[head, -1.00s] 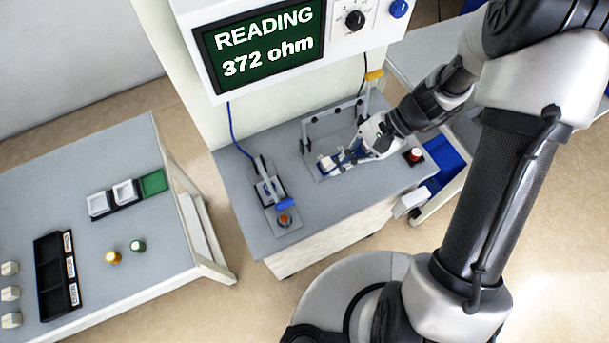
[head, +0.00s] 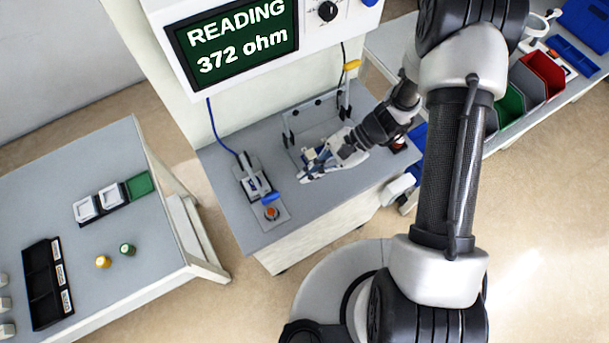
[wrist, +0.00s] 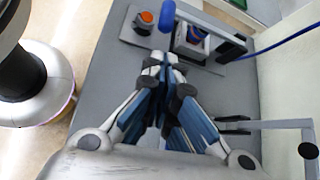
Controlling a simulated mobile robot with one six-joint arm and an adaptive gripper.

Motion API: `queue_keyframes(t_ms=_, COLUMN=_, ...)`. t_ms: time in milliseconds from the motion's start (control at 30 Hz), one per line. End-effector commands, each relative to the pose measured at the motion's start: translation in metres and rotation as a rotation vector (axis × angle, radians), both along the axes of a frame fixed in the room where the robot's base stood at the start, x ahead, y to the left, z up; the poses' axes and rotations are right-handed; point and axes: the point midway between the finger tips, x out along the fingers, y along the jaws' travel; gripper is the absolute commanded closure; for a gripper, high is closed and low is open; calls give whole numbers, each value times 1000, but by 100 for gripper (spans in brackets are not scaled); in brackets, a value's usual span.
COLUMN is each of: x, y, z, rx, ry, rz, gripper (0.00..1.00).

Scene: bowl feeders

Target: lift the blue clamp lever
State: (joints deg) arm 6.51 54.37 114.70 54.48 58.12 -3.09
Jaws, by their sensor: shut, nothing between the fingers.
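The blue clamp lever (head: 271,197) sits low at the front of a dark clamp fixture (head: 252,177) on the grey bench, just behind an orange button. In the wrist view the lever's blue handle (wrist: 167,16) shows at the top, beyond the fingertips. My gripper (head: 306,176) is shut and empty, to the right of the lever in the head view and apart from it. In the wrist view my gripper (wrist: 158,62) points toward the lever and the orange button (wrist: 146,17).
A grey frame with a yellow-handled lever (head: 351,66) stands at the back of the bench (head: 330,190), beside my arm. A blue cable (head: 216,130) runs from the fixture to the meter (head: 240,45). A side table (head: 130,220) stands left, with free floor between.

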Motion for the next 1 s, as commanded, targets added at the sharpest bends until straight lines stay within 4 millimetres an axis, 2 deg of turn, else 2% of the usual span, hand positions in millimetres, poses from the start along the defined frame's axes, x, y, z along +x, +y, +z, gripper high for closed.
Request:
queue_keyframes(t_ms=200, x=-14, y=31, z=-29, rx=-1, ry=2, rz=5, gripper=100)
queue_keyframes(t_ms=400, x=-22, y=51, z=-45, rx=-1, ry=0, rz=2, gripper=100)
queue_keyframes(t_ms=600, x=-24, y=58, z=-50, rx=-2, ry=0, rz=0, gripper=100)
queue_keyframes(t_ms=1000, x=-24, y=58, z=-48, rx=-5, ry=5, rz=0, gripper=100)
